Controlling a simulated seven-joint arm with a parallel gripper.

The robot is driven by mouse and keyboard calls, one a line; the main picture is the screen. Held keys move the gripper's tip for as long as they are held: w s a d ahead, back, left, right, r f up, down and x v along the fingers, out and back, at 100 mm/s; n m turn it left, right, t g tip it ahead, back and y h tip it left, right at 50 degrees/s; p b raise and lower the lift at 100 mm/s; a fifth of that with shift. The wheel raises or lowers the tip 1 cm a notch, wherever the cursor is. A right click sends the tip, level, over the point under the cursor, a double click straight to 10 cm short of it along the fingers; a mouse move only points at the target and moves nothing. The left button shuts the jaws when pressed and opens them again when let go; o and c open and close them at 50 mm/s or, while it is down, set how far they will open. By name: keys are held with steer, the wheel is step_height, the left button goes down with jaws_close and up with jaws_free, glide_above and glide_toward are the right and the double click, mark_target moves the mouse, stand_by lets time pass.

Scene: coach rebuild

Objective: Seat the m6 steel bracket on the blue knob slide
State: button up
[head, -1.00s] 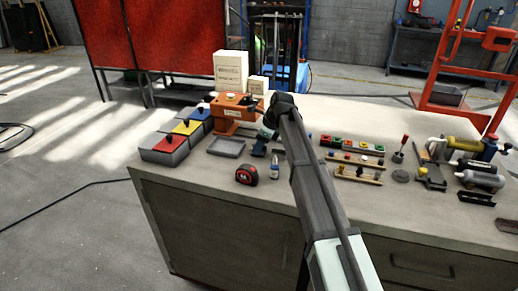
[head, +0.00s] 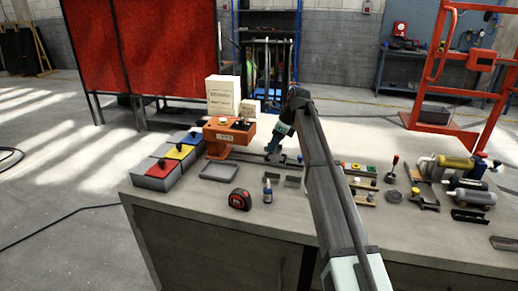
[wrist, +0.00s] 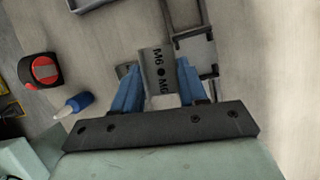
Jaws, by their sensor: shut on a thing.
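The M6 steel bracket (wrist: 160,70) is a grey plate marked M6 with a dark hole. In the wrist view it sits between the blue fingers of my gripper (wrist: 161,92), which is shut on it. In the head view my gripper (head: 272,150) is low over the bench, behind the blue-capped bottle; the bracket is too small to make out there. A dark rail frame (wrist: 190,32) lies just beyond the bracket in the wrist view. I cannot tell which part is the blue knob slide; no blue knob shows clearly near the gripper.
A tape measure (head: 240,199), a bottle (head: 267,191) and a grey tray (head: 219,171) stand nearby. An orange fixture (head: 229,135) stands behind the tray. Boxes with red, yellow and blue tops (head: 172,160) line the left edge. Coloured parts and tools crowd the right.

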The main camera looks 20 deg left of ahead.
glide_above(274, 158)
steer(key=d, duration=0.1)
steer(key=shift+d+n, duration=0.2)
steer(key=shift+n, duration=0.4)
steer(key=shift+f, duration=2.3)
steer(key=shift+f, duration=1)
stand_by(0.9)
steer(key=o, duration=1.2)
steer(key=o, duration=0.4)
steer(key=shift+c, duration=0.2)
